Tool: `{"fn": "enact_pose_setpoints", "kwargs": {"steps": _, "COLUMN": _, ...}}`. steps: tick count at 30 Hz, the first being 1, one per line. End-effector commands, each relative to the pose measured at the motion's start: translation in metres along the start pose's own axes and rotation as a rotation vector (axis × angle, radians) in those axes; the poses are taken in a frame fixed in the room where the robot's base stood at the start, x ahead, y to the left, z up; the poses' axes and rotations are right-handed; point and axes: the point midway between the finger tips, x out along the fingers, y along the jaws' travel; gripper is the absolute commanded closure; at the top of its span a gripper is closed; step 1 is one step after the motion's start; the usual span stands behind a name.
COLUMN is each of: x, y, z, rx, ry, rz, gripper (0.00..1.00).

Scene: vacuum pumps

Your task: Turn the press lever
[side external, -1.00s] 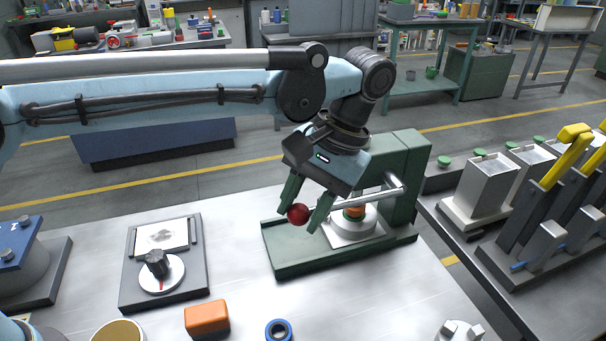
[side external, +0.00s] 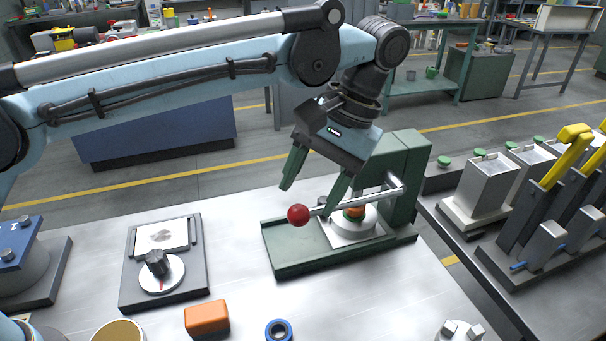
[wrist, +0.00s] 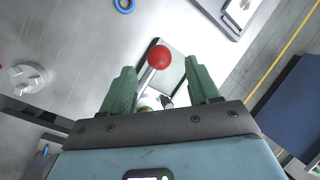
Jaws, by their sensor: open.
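The press lever is a silver rod (side external: 342,201) with a red ball knob (side external: 298,215) at its end, on the green press (side external: 407,170). The rod runs left from the press body and slopes slightly down to the knob. My gripper (side external: 309,199) is open, with green fingers pointing down, just above and behind the lever. The right finger overlaps the rod in the side view, and contact cannot be told. In the wrist view the red knob (wrist: 160,57) shows beyond the fingertips, between the two fingers (wrist: 163,85). An orange part sits on the press's round base (side external: 353,222).
A dial panel (side external: 185,285) lies left of the press. An orange block (side external: 206,318) and a blue ring (side external: 279,330) lie in front. Machines with yellow handles (side external: 566,157) stand at right. The table between dial panel and press is clear.

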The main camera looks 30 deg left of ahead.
Motion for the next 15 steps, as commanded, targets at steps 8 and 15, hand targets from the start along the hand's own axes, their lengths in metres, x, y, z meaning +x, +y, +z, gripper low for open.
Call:
{"fn": "enact_pose_setpoints", "kwargs": {"steps": 8, "x": -0.028, "y": 0.001, "z": -0.001, "rx": -0.001, "ry": 0.001, "rz": 0.000, "gripper": 0.39}}
{"fn": "enact_pose_setpoints", "kwargs": {"steps": 15, "x": -0.038, "y": 0.000, "z": 0.000, "rx": -0.002, "ry": 0.001, "rz": 0.000, "gripper": 0.39}}
